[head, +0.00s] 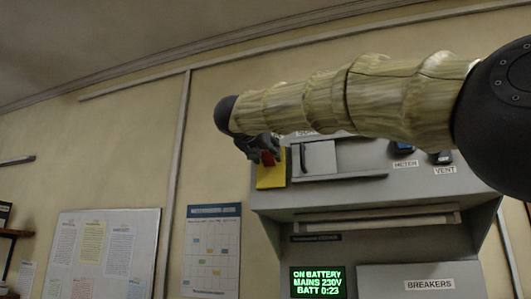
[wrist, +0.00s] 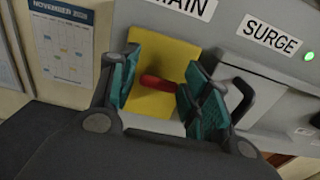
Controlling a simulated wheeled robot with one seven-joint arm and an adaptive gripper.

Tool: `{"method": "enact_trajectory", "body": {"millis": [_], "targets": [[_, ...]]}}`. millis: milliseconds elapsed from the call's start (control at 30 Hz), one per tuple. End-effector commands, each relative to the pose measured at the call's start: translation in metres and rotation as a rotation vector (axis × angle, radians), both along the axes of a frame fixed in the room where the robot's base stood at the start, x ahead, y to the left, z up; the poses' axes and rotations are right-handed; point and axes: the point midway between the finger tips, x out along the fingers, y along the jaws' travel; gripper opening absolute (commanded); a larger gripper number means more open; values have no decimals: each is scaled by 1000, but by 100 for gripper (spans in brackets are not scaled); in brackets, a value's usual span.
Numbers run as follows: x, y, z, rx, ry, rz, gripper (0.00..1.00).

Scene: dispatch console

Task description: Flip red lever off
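The red lever (wrist: 158,82) sits on a yellow plate (wrist: 160,52) on the grey console, below a label ending in "AIN". In the wrist view it lies between the fingers of my gripper (wrist: 160,92), which are spread apart on either side of it. The right fingertip is close to the lever's right end; I cannot tell if they touch. In the head view the red lever (head: 268,157) shows small and partly hidden by my gripper (head: 262,146), in front of the yellow plate (head: 271,176).
Right of the plate is a SURGE cover with a handle (head: 318,157); a green light (wrist: 309,56) glows beside its label. METER and VENT switches (head: 404,148) sit further right. A lit screen (head: 317,282) reads "ON BATTERY". A calendar (head: 211,250) hangs left of the console.

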Motion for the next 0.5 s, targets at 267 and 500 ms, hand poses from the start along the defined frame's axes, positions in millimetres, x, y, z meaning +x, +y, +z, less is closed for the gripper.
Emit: {"method": "enact_trajectory", "body": {"millis": [267, 500], "targets": [[0, 0, 0, 0, 0, 0, 12], [0, 0, -4, -6, -18, 0, 12]]}}
